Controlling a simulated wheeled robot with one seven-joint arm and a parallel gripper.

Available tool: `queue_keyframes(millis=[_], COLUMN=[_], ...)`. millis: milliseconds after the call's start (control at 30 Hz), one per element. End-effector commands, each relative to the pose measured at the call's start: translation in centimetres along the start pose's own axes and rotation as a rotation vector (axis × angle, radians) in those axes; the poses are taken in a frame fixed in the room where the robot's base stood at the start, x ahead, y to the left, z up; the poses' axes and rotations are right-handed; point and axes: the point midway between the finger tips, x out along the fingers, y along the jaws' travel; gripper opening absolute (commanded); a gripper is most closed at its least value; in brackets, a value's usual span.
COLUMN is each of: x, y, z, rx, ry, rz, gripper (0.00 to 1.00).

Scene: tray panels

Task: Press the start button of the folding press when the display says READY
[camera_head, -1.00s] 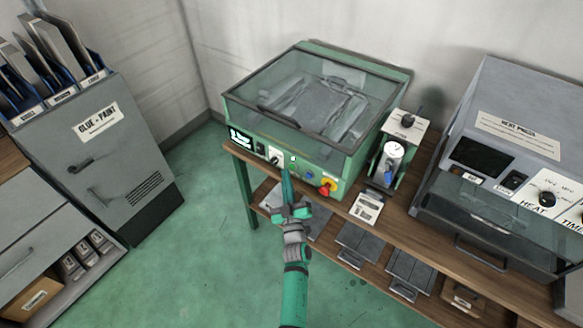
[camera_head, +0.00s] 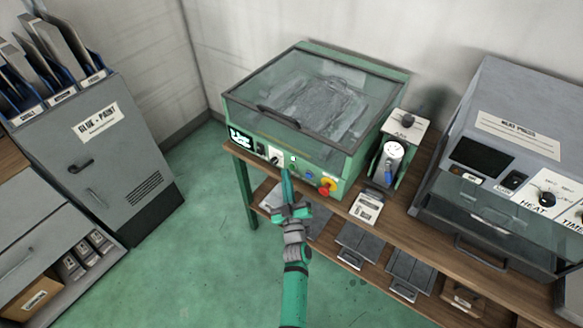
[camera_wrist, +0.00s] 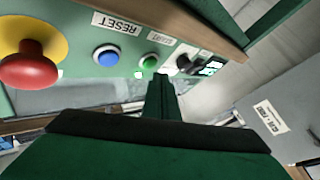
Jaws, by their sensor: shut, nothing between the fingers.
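The folding press (camera_head: 352,157) is a green machine with a glass lid on a wooden bench; a grey sheet shows under the lid. Its small black display (camera_head: 240,138) has light characters I cannot read; it also shows in the wrist view (camera_wrist: 210,68). In the wrist view a green button (camera_wrist: 148,62) sits beside the blue RESET button (camera_wrist: 106,56); the label by the green one is unclear. My gripper (camera_head: 286,172) is shut and empty, its tip at the front panel near the green button. The wrist view shows the tip (camera_wrist: 160,78) just below that button; contact cannot be told.
A red mushroom button (camera_wrist: 28,68) on a yellow plate is on the same panel. A gauge unit (camera_head: 393,152) and a heat press (camera_head: 520,125) stand to the right. A grey glue-paint cabinet (camera_head: 105,150) is at left. The green floor between is clear.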

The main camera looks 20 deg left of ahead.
Motion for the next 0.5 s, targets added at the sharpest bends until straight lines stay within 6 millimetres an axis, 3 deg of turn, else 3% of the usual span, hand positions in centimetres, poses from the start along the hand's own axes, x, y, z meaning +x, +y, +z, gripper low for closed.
queue_keyframes(millis=[500], x=[0.57], y=[0.45], z=[0.44], rx=[0.000], ry=[0.000], rz=[0.000], gripper=[0.00])
